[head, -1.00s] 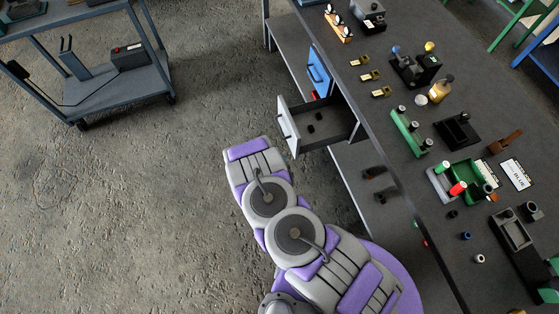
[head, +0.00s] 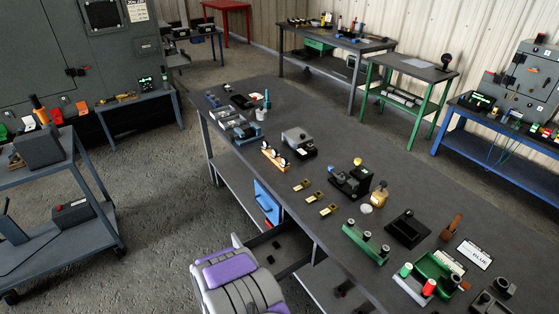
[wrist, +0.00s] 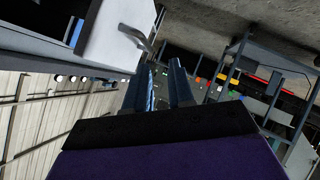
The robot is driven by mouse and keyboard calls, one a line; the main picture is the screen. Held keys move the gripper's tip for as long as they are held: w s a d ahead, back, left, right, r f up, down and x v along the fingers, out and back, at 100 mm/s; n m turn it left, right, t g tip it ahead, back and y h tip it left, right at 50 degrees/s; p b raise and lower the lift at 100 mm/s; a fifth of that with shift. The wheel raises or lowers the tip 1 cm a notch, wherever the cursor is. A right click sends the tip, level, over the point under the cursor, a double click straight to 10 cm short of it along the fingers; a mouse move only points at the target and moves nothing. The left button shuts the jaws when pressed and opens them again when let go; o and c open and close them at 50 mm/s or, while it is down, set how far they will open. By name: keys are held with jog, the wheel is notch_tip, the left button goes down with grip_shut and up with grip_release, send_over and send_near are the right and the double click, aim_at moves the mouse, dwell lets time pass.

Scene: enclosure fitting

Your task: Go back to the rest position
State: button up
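My gripper (wrist: 163,70) shows in the wrist view with its two dark fingers apart and nothing seen between them. It is open. Its fingers are hidden in the head view, where only my purple and grey arm shows at the bottom. A pale drawer front with a bar handle (wrist: 134,37) is at the upper left of the wrist view, close to the fingers but apparently apart from them. The pulled-out drawer (head: 268,237) shows in the head view under the bench, partly hidden by my arm. Small dark items lie in it.
The long dark workbench (head: 290,195) carries several parts, including a green tray (head: 437,272) and a green rack (head: 364,243). A blue drawer front (head: 266,200) is beside the open drawer. A grey cart (head: 62,232) stands at left. The floor between (head: 165,200) is clear.

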jog(key=s+d+r+m+g, duration=0.1)
jog(key=d+r+m+g, duration=0.2)
jog(key=r, duration=0.9)
jog(key=s+d+r+m+g, duration=0.15)
jog(key=d+r+g, duration=0.25)
jog(key=r, duration=0.8)
jog(key=s+d+r+m+g+h, duration=0.1)
jog(key=s+d+r+g, duration=0.1)
jog(key=s+d+r, duration=0.3)
jog(key=s+d+r+m+g+h, duration=0.1)
jog(key=s+d+r+m+g, duration=0.1)
jog(key=s+d+r, duration=0.4)
jog(key=s+d+r+m+g, duration=0.2)
jog(key=s+d+r, duration=0.3)
jog(key=s+d, duration=0.6)
jog(key=s, duration=0.3)
jog(key=shift+s+d+r+h, duration=0.15)
jog(key=shift+s+r+h, duration=0.05)
jog(key=shift+s+h, duration=0.2)
jog(key=shift+w+f+m, duration=0.1)
jog(key=shift+m, duration=0.15)
